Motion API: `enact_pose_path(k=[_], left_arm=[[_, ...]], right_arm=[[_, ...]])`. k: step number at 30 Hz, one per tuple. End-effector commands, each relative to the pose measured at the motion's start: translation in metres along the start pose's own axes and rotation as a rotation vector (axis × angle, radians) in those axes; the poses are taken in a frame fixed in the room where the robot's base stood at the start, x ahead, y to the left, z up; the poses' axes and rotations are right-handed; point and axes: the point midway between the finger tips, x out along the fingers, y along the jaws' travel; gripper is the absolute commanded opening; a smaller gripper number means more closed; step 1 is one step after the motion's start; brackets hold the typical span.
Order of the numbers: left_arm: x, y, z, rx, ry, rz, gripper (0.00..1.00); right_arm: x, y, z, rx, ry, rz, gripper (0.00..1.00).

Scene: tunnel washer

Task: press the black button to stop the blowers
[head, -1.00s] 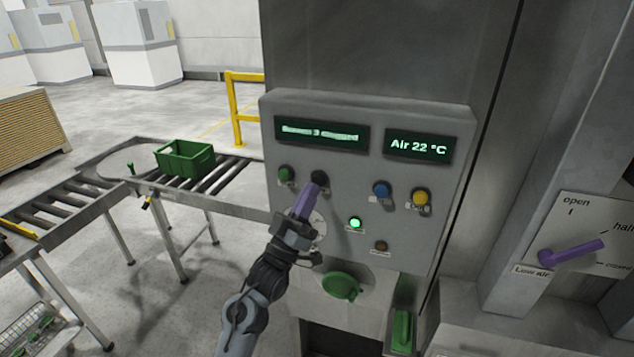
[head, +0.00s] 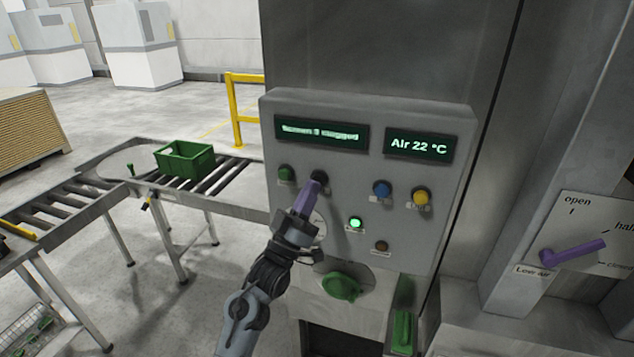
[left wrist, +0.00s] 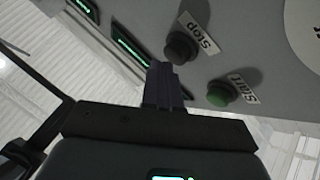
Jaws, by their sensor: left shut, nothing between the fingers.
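The black button (head: 319,177) sits on the grey control panel (head: 375,107), just right of the green button (head: 286,173). In the left wrist view the black button (left wrist: 181,47) has a "Stop" label beside it, and the green button (left wrist: 221,95) has a "Start" label. My left gripper (head: 311,188) is shut and empty, its purple fingers pointing up at the black button and covering its lower edge in the head view. In the left wrist view the fingertips (left wrist: 160,66) are close beside the black button; I cannot tell if they touch it. My right gripper is not in view.
A display (head: 418,145) reads "Air 22 °C". A purple lever (head: 573,251) is at right, a green crate (head: 184,158) on rollers at left.

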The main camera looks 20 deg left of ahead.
Motion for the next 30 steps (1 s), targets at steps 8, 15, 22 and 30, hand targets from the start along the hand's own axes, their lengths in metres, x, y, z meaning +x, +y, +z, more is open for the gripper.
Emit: enact_pose_path(k=[8,15,22,30], left_arm=[[0.001,-0.0008,0.0007,0.0,0.0,0.0,0.0],[0.003,-0.0021,0.0021,0.0,0.001,0.001,0.0],[0.0045,-0.0038,0.0041,0.0,0.0,0.0,0.0],[0.0068,-0.0054,0.0058,0.0,-0.001,0.0,0.0]], right_arm=[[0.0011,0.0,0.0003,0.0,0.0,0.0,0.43],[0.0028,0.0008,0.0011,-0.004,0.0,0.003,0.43],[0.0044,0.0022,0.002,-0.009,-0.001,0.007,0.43],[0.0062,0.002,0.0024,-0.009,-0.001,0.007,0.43]])
